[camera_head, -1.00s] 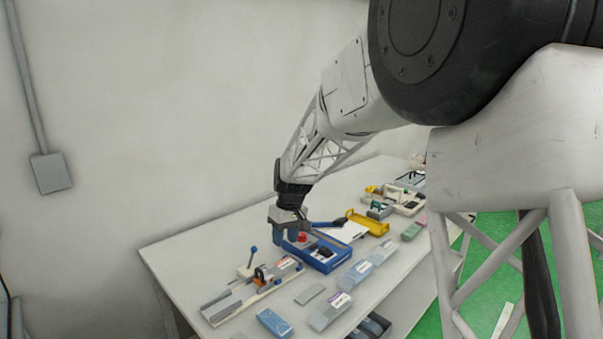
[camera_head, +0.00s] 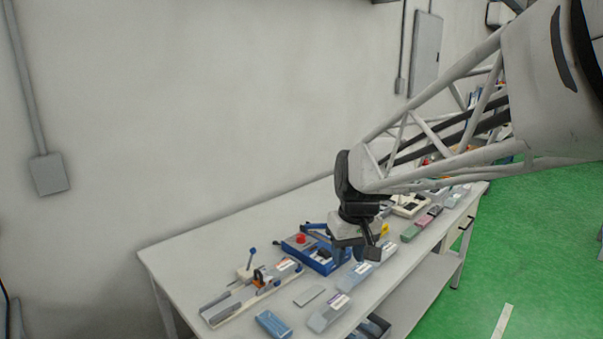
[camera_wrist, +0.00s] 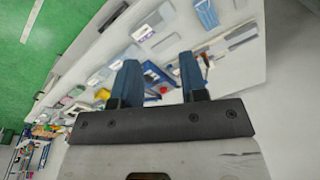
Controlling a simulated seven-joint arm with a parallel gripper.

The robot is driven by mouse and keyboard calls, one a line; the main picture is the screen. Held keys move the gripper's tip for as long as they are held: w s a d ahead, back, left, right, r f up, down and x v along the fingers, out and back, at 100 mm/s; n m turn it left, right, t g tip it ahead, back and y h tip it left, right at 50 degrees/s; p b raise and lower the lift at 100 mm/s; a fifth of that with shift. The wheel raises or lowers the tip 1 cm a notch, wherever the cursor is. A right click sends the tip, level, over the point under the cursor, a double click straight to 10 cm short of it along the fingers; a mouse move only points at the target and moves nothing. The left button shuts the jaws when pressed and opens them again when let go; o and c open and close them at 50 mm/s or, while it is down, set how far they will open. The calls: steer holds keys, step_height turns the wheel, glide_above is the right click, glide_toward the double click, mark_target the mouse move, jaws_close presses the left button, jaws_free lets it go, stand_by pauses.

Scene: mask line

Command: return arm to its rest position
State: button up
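My gripper (camera_head: 357,248) hangs over the front part of the white table (camera_head: 200,258), to the right of the blue tray machine, in the head view. In the wrist view my gripper (camera_wrist: 160,82) shows two blue fingers spread apart with nothing held between them. My arm reaches in from the upper right of the head view. The blue machine (camera_head: 318,254) with a red button stands on the table just left of my gripper. My gripper hides part of the table behind it.
A rail fixture (camera_head: 250,288) with an orange part lies at the table's left. Labelled packs (camera_head: 329,312), a blue pack (camera_head: 273,324) and a flat grey piece (camera_head: 309,296) lie near the front edge. Green floor (camera_head: 530,230) is free at the right.

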steer(key=s+d+f+m, duration=0.1)
steer(key=s+d, duration=0.3)
steer(key=s, duration=0.7)
steer(key=s+d+f+m+t+h, duration=0.1)
steer(key=s+d, duration=0.3)
steer(key=s, duration=0.7)
steer(key=shift+s+d+f+m+t, duration=0.15)
steer(key=shift+s+d+m+t, duration=0.2)
steer(key=shift+m, duration=0.55)
